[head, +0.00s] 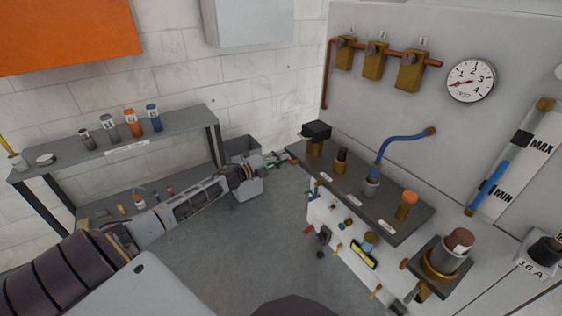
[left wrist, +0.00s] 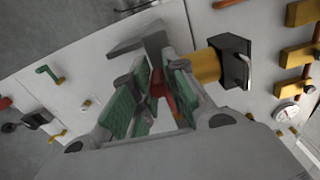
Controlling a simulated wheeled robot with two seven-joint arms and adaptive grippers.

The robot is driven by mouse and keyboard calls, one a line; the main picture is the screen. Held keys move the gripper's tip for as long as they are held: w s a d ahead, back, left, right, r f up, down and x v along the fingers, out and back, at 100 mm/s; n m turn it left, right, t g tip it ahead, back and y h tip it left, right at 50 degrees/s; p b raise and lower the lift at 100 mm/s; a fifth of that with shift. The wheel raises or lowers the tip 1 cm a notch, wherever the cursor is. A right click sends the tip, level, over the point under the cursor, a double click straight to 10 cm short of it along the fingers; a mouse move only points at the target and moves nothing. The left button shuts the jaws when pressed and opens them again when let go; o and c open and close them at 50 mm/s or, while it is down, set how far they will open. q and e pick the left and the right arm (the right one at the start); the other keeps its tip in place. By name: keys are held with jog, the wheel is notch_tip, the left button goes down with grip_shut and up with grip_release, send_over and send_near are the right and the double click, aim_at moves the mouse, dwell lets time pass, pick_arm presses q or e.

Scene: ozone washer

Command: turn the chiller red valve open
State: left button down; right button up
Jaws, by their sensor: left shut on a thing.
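My left gripper (head: 284,159) reaches from the left to the near-left corner of the chiller's dark top ledge (head: 345,180), beside a black-capped brass fitting (head: 314,138). In the left wrist view, its green-padded fingers (left wrist: 160,68) are closed around a red piece, which appears to be the red valve handle (left wrist: 161,90). The fingers hide most of this handle, and its turn angle cannot be told. The black-capped brass fitting (left wrist: 208,66) stands just right of the fingers there. My right gripper is in neither view.
A blue hose (head: 383,150) and an orange-capped fitting (head: 406,205) stand on the ledge. Several small valves line the front panel below. A gauge (head: 470,80) hangs on the back panel.

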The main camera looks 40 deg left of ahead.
pick_arm(q)
jog(key=shift+d+m, duration=0.1)
jog(key=shift+m, duration=0.6)
jog(key=c, duration=1.4)
grip_release()
jog(key=shift+c, duration=0.2)
jog(key=shift+r, duration=0.25)
jog(key=v, duration=1.2)
